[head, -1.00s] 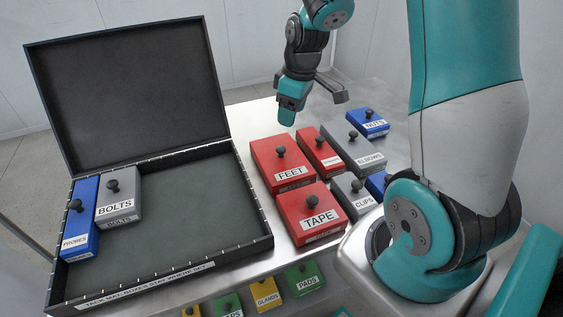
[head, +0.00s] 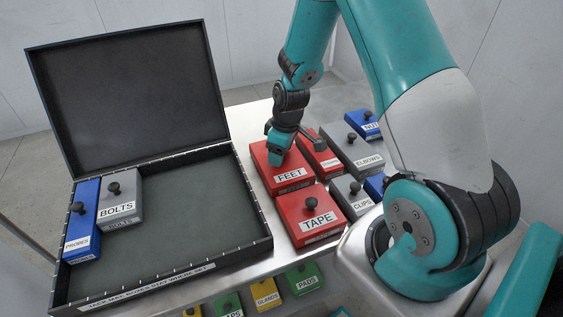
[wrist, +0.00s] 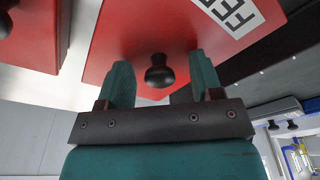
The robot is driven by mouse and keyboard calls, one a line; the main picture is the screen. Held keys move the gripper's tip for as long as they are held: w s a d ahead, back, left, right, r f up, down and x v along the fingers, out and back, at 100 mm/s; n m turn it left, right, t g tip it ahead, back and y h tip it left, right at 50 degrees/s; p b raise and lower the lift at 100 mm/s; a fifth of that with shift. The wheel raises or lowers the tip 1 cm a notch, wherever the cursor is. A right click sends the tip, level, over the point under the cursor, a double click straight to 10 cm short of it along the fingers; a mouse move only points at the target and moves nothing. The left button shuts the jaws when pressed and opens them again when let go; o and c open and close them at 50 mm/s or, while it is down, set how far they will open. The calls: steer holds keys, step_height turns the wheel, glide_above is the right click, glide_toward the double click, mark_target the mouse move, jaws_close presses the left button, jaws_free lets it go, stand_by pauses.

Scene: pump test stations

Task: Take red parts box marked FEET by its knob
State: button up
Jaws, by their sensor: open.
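The red parts box marked FEET (head: 290,178) sits on the metal table, right of the open black case, in the head view. It also fills the upper middle of the wrist view (wrist: 120,45), its label partly cut off. Its black knob (wrist: 159,72) shows in the wrist view between the two teal fingers. In the head view my gripper (head: 279,157) is down over this box and hides the knob. My gripper (wrist: 160,82) is open, with a finger on each side of the knob and gaps visible between.
The red TAPE box (head: 311,215) stands close in front. Another red box (head: 320,155) is close on the right, with grey ELBOWS (head: 352,150) and CLIPS (head: 352,196) boxes beyond. The black case (head: 190,225) holds blue PROBES (head: 82,222) and grey BOLTS (head: 119,199) boxes at its left.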

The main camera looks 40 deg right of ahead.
jaws_close()
